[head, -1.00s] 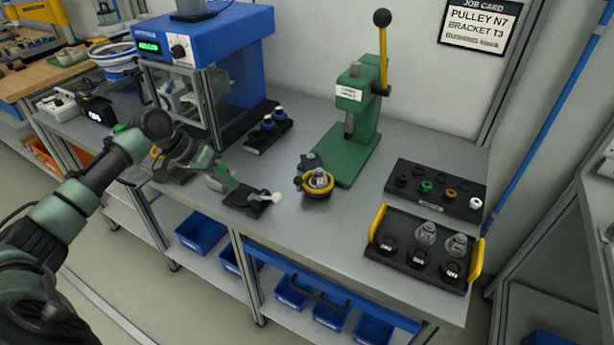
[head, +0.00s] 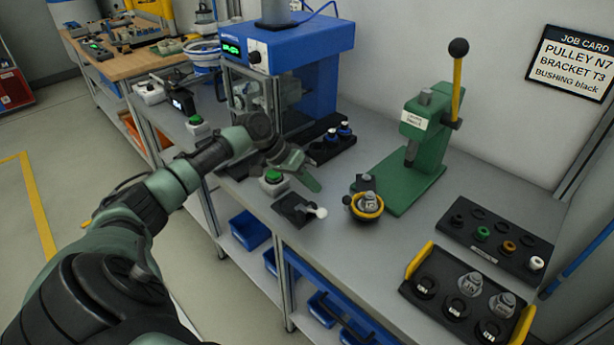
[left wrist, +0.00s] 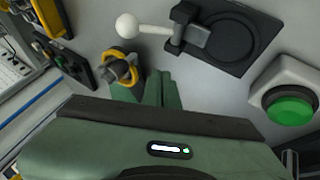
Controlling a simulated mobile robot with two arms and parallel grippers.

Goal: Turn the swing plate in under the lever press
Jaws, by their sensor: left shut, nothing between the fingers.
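The green lever press (head: 424,150) stands on the bench with its black-knobbed yellow lever (head: 457,80) upright. The swing plate (head: 362,183) is beside the front left of the press's base, out from under the ram. A grey metal part (head: 369,201) sits on it inside a yellow ring (head: 372,213); a small dark knob is at its left. The yellow ring also shows in the left wrist view (left wrist: 122,57). My left gripper (head: 316,187) is shut and empty, above the bench left of the swing plate and apart from it. My right gripper is out of view.
A black block with a white-knobbed lever (head: 293,208) and a green button (head: 273,176) lie near my left gripper. A blue machine (head: 320,70) stands behind. A tray with yellow handles (head: 455,312) and a bushing rack (head: 500,235) are at the right.

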